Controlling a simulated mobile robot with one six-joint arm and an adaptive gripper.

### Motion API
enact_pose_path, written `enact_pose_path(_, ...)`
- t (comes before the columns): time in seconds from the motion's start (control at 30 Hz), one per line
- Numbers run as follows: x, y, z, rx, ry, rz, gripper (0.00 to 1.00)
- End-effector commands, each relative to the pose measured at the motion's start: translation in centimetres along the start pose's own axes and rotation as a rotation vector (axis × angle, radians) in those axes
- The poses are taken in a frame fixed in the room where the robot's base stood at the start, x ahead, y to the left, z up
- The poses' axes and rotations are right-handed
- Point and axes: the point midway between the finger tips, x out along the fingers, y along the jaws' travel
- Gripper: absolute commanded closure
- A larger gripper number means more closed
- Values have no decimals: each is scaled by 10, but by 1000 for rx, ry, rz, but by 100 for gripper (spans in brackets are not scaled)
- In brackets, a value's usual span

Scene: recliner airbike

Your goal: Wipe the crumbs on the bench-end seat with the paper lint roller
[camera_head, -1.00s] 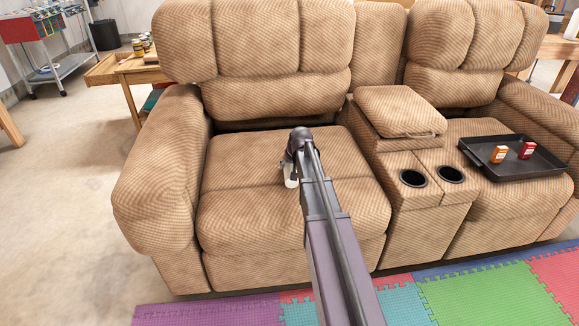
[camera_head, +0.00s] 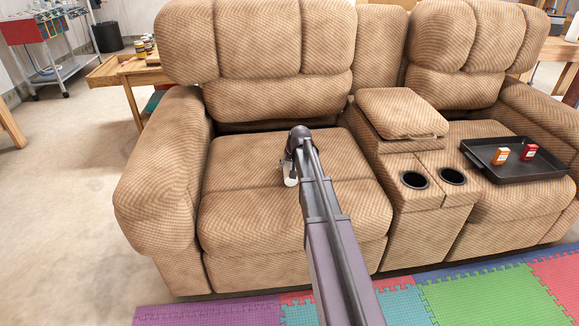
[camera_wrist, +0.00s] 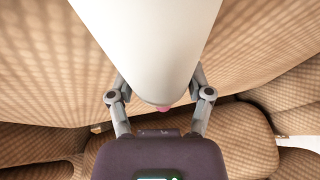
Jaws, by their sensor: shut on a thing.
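The paper lint roller (camera_wrist: 147,45) is a large white cylinder filling the upper middle of the wrist view, with a small pink part at its near end. My gripper (camera_wrist: 160,98) is shut on it, one finger on each side. In the head view, my gripper (camera_head: 290,169) is over the middle of the left seat (camera_head: 240,215), and a small white end of the roller (camera_head: 290,182) shows below it. I cannot tell whether the roller touches the tan fabric. No crumbs can be made out; my arm hides part of the seat.
A console with two cup holders (camera_head: 414,180) stands right of the seat. A dark tray (camera_head: 500,169) with an orange box (camera_head: 501,154) and a red box (camera_head: 528,151) lies on the right seat. The padded left armrest (camera_head: 163,170) and backrest (camera_head: 285,40) rise around the seat.

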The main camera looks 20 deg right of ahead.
Motion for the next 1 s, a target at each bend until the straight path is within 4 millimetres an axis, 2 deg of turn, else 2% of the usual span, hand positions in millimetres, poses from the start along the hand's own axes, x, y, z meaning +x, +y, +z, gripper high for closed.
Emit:
enact_pose_path(0.63, 7, -6, -18, -1, 1, 0, 91)
enact_pose_path(1.0, 7, -6, -19, -1, 0, 0, 91)
